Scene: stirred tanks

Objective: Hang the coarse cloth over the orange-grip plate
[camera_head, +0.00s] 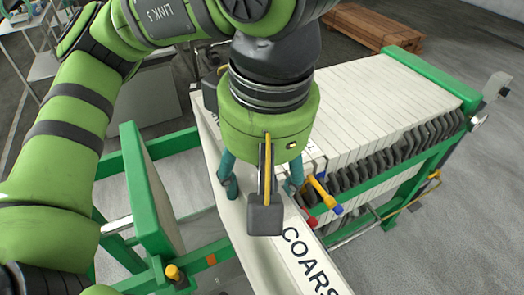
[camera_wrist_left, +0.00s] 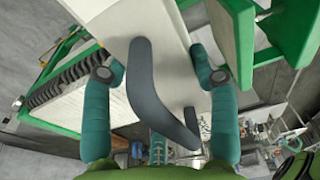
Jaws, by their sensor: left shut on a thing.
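The coarse cloth (camera_head: 285,250) is a long, pale strip with black letters reading "COARS", running from under my left wrist to the lower right in the head view. In the left wrist view the cloth (camera_wrist_left: 130,25) is a pale sheet with a dark grey curved handle in front of it. An orange-yellow grip (camera_head: 321,190) juts out at the near end of the plate stack, right of the gripper. Its plate is partly hidden behind the arm. My right gripper is out of view.
The press holds a row of pale plates (camera_head: 385,100) between green frame parts. A green-framed end plate (camera_head: 145,190) stands left of the cloth, across a gap. Red (camera_head: 312,223) and blue (camera_head: 338,210) ends sit close by the grip. A wooden pallet (camera_head: 375,28) lies behind.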

